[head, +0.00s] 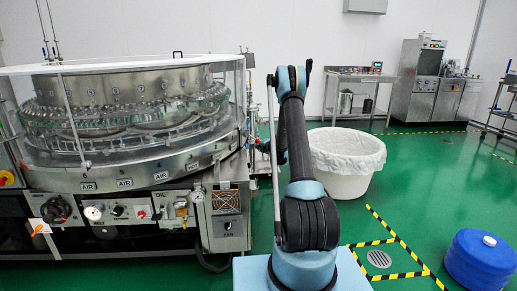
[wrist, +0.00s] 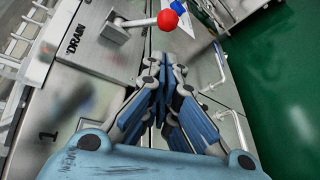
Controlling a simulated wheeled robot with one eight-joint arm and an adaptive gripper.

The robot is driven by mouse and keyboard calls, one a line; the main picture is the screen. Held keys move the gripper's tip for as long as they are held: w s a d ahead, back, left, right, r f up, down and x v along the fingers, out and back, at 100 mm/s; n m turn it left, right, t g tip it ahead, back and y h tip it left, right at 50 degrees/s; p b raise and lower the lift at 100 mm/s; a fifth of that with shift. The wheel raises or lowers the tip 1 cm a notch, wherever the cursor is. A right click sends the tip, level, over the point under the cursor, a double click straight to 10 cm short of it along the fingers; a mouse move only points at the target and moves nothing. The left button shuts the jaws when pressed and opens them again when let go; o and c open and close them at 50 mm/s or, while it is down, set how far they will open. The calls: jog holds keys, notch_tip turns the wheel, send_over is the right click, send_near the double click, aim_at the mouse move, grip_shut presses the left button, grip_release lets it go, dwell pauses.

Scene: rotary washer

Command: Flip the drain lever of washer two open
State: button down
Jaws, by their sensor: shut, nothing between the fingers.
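In the wrist view a silver lever (wrist: 128,22) with a red ball knob (wrist: 167,20) sticks out from a metal panel beside the printed word DRAIN (wrist: 76,37). The lever lies roughly crosswise in the picture, knob to the right. My gripper (wrist: 164,66) is shut and empty, its fingertips just below the red knob in the picture; a small gap shows between them. In the head view the rotary washer (head: 125,178) stands at left; my gripper is not clearly visible there.
A blue knob (wrist: 178,6) sits just beyond the red one. A pipe-like handle (wrist: 219,68) is right of my gripper. In the head view a white lined bin (head: 345,185) stands right of my arm, and a blue drum (head: 480,262) is lower right.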

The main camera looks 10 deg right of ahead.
aim_at(255, 139)
jog(key=shift+f, duration=0.25)
jog(key=x, duration=1)
dwell(0.3)
